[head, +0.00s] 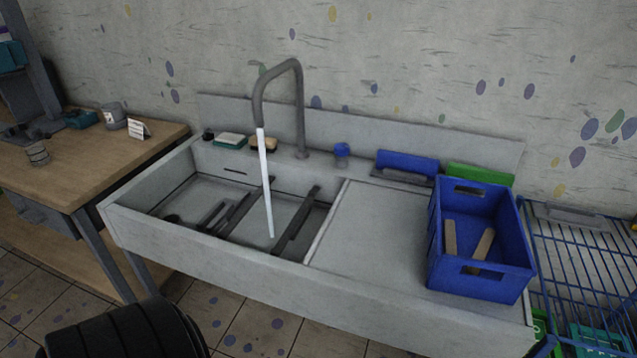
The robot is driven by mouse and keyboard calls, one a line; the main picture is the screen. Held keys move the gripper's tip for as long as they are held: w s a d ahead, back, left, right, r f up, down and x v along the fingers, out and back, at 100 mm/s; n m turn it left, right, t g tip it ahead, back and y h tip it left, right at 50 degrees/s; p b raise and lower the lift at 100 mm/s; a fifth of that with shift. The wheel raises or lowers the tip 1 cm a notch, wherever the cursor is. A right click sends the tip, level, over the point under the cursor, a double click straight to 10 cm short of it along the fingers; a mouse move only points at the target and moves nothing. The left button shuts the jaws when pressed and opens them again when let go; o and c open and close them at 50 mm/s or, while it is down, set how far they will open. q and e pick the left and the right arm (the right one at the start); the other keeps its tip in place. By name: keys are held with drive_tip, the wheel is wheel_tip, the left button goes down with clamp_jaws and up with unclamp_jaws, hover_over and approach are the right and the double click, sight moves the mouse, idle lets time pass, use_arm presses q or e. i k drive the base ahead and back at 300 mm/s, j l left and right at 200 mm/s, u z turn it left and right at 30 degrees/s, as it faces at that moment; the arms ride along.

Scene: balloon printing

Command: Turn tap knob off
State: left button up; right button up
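A grey gooseneck tap (299,105) stands at the back of the metal sink (190,250). A white stream of water (265,180) runs from its spout into the left basin. A blue tap knob (341,150) sits on the sink's back ledge, just right of the tap's base. Nothing touches the knob and nothing covers it. Neither of my grippers shows in the head view.
A blue crate (480,245) with wooden pieces stands on the sink's right side. A sponge (264,143) lies left of the tap. A blue tray (407,163) stands right of the knob. A wooden table (90,175) is at left, a blue wire rack (590,265) at right.

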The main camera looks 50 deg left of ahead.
sight(342, 150)
drive_tip(key=i+l+u, duration=0.1)
drive_tip(key=i+u, duration=0.3)
drive_tip(key=i+l+u, duration=0.25)
drive_tip(key=i+u, duration=0.2)
drive_tip(key=i, duration=0.1)
